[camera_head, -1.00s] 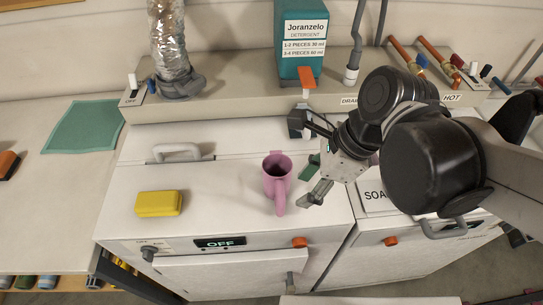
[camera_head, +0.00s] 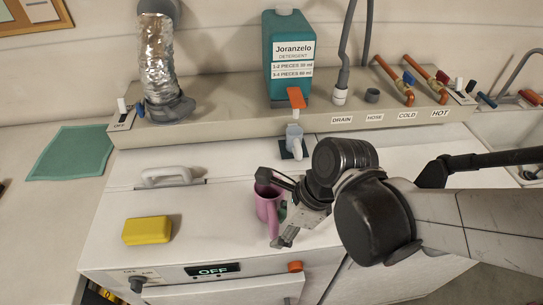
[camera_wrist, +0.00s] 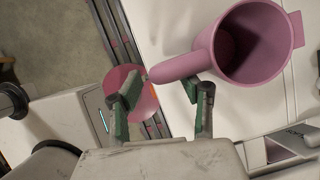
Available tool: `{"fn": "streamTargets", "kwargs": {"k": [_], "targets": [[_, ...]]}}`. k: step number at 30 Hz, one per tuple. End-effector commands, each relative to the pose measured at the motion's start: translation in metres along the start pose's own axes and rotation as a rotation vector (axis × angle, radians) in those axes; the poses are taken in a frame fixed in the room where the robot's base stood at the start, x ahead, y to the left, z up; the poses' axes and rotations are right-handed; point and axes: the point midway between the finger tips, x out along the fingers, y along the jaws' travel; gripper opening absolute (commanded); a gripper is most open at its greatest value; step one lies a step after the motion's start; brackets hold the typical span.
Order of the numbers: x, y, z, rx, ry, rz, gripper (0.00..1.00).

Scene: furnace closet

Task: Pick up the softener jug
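The pink jug (camera_head: 267,200) stands upright on the white machine top, its handle toward the front edge. It also shows in the wrist view (camera_wrist: 248,45), with its open mouth visible and its handle pointing left. My gripper (camera_head: 275,212) is at the jug's right front side, one finger near the rim and one near the handle's lower end. In the wrist view, my gripper (camera_wrist: 165,88) has its green-padded fingers apart, with the handle's end just beyond and between the tips. I cannot tell whether they touch it. My gripper partly hides the jug in the head view.
The left counter is mostly clear.

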Motion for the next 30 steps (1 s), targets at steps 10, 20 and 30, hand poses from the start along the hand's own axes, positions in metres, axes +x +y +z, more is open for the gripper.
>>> {"fn": "streamTargets", "kwargs": {"k": [10, 20, 30], "targets": [[0.03, 0.0, 0.0, -0.001, 0.0, -0.001, 0.39], [0.031, 0.0, 0.0, -0.001, 0.0, -0.001, 0.33], [0.03, 0.0, 0.0, 0.0, 0.0, -0.001, 0.0]]}}
